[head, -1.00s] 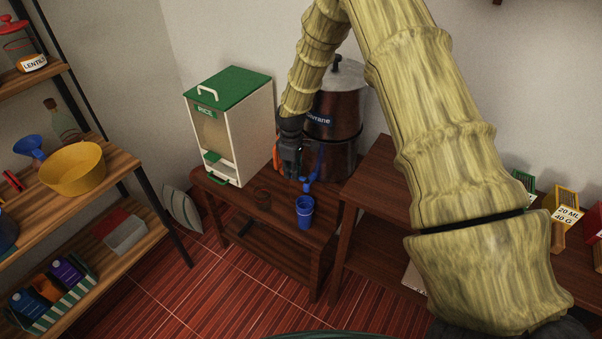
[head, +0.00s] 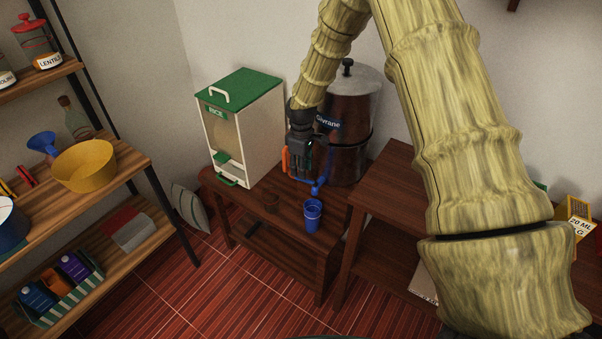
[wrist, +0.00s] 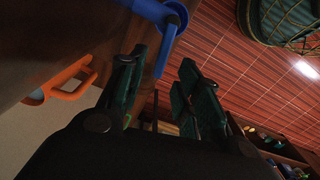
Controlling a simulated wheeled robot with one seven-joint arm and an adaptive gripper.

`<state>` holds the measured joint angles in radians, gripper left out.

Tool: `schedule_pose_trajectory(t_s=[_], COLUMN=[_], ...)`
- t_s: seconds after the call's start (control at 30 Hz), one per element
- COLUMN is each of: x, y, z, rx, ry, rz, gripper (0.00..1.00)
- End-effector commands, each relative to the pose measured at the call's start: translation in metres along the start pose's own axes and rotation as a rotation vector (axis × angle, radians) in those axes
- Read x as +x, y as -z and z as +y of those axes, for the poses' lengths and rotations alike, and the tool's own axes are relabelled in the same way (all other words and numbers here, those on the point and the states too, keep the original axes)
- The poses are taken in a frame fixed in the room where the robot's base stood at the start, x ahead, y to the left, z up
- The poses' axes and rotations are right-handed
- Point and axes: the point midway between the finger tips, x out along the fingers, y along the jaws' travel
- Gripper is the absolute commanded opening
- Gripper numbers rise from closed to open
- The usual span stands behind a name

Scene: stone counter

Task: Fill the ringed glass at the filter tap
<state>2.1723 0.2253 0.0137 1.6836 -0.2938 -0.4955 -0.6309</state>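The blue glass (head: 312,220) stands upright on the low wooden table in the head view, just below and in front of the blue tap (head: 319,188). Its contents cannot be made out. The tap belongs to the brown metal filter (head: 346,150) with a grey lid. My gripper (head: 304,174) hangs fingers-down in front of the filter, above and left of the tap, away from the glass. An orange handle (head: 285,158) shows at its left. In the wrist view, the fingers are apart with nothing clearly between them; blue tap parts (wrist: 168,40) and the orange handle (wrist: 70,85) lie beyond.
A white and green rice dispenser (head: 243,125) stands left of the filter. A taller wooden table (head: 385,200) adjoins at right. Shelves (head: 110,190) stand at far left.

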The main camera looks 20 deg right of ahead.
Motion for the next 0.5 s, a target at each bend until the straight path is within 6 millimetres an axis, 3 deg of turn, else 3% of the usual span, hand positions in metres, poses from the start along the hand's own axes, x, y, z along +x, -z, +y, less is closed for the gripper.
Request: schedule_pose_trajectory(t_s=[0.2,0.5], x=[-0.041,-0.079], y=[0.001,0.0], z=[0.001,0.001], rx=[0.0,0.0], ry=[-0.002,-0.001], rz=[0.002,0.002], gripper=[0.34,0.34])
